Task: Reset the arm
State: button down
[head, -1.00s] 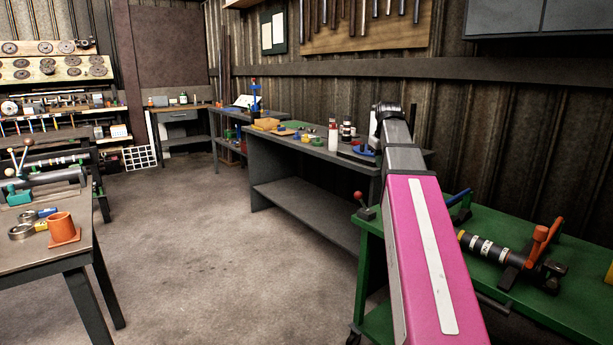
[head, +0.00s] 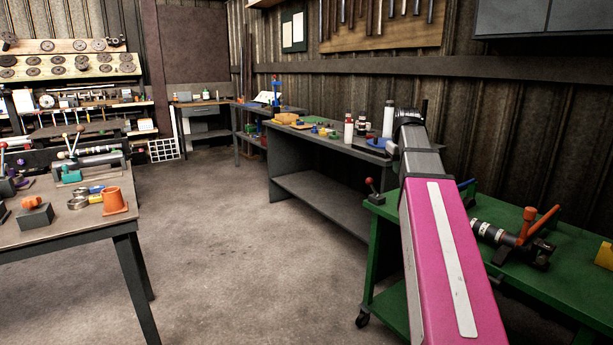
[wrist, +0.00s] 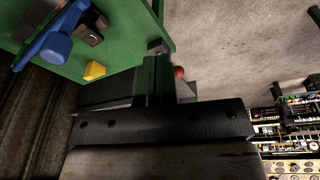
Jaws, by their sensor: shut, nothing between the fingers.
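My pink and grey arm (head: 440,250) reaches forward and up from the lower right of the head view, in front of the green cart. Its far end is dark, and the fingers cannot be made out there. In the wrist view my gripper (wrist: 157,58) is shut and empty, with its dark fingers together. It points toward the edge of the green cart (wrist: 130,25). A red knob (wrist: 180,72) shows just beside the fingers, and I cannot tell the gap.
The green cart (head: 570,255) carries a shaft fixture with orange handles (head: 530,225). A grey bench (head: 325,147) holds bottles and small parts. A left table (head: 70,228) carries an orange cup (head: 115,201) and a grey block (head: 35,214). Open floor (head: 230,260) lies between.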

jog(key=s+a+f+m+g, duration=0.1)
jog(key=s+a+f, duration=0.2)
jog(key=f, duration=0.8)
jog(key=s+a+f, duration=0.2)
jog(key=a+f, duration=0.1)
jog(key=f, duration=0.8)
jog(key=s+a+f+m, duration=0.1)
jog(key=s+a+f, duration=0.2)
jog(key=s+f, duration=0.3)
jog(key=s+a+f+m+g, duration=0.1)
jog(key=s+a+f, duration=0.2)
jog(key=s+f, duration=0.4)
notch_tip(320, 180, down, 6)
jog(key=shift+s+a+f, duration=0.15)
jog(key=shift+s+a, duration=0.05)
jog(key=shift+s, duration=0.1)
